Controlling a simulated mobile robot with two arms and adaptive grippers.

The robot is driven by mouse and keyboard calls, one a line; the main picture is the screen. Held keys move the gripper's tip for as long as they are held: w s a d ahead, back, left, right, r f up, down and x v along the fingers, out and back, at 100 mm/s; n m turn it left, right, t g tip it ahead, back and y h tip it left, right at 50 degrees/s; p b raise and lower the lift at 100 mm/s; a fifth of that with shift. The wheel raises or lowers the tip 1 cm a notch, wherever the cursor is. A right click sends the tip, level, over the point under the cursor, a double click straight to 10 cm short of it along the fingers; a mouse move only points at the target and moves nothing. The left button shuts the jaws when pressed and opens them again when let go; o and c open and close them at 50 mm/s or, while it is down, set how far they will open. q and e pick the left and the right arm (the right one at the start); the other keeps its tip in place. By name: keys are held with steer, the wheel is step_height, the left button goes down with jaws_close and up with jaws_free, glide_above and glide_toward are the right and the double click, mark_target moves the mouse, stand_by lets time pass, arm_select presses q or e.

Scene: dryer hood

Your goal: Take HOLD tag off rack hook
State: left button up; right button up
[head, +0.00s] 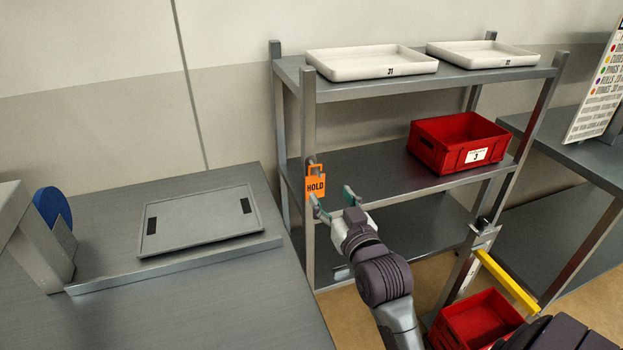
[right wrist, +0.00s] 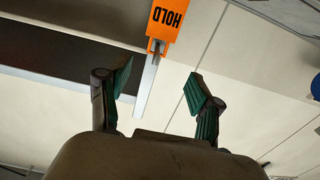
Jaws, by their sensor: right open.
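The orange HOLD tag (head: 316,184) hangs at the front left post of the metal rack (head: 309,130), just below the middle shelf's level. The hook (head: 312,160) shows only as a small shape at the tag's top. My right gripper (head: 333,198) is open and empty, with its green-padded fingers close to the tag, at its lower right in the head view. In the right wrist view the tag (right wrist: 166,20) appears upside down at the top, beyond the open fingertips (right wrist: 160,85) and not between them. My left gripper is not in view.
White trays (head: 372,75) stand on the top shelf and a red bin (head: 458,141) on the middle shelf. Another red bin (head: 474,322) and a yellow bar (head: 506,280) are at lower right. A steel table (head: 250,310) with a grey panel (head: 200,220) is at left.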

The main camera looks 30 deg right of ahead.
glide_toward(310, 162)
steer(key=shift+w+d+f+p, duration=0.1)
steer(key=shift+w+d+p, duration=0.1)
steer(key=shift+w, duration=0.2)
steer(key=shift+w+d+f+p, duration=0.1)
steer(key=shift+w+p, duration=0.1)
steer(key=shift+w, duration=0.25)
steer(key=p+x, duration=0.1)
steer(key=x, duration=0.2)
steer(key=shift+w+d+r, duration=0.15)
steer(key=shift+f+x, duration=0.2)
steer(key=shift+x, duration=0.85)
steer(key=shift+w+d, duration=0.1)
steer(key=shift+w, duration=0.1)
steer(key=shift+s, duration=0.1)
steer(key=shift+c, duration=0.9)
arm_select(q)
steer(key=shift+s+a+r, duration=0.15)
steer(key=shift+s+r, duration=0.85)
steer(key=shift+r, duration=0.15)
arm_select(e)
steer(key=c, duration=0.8)
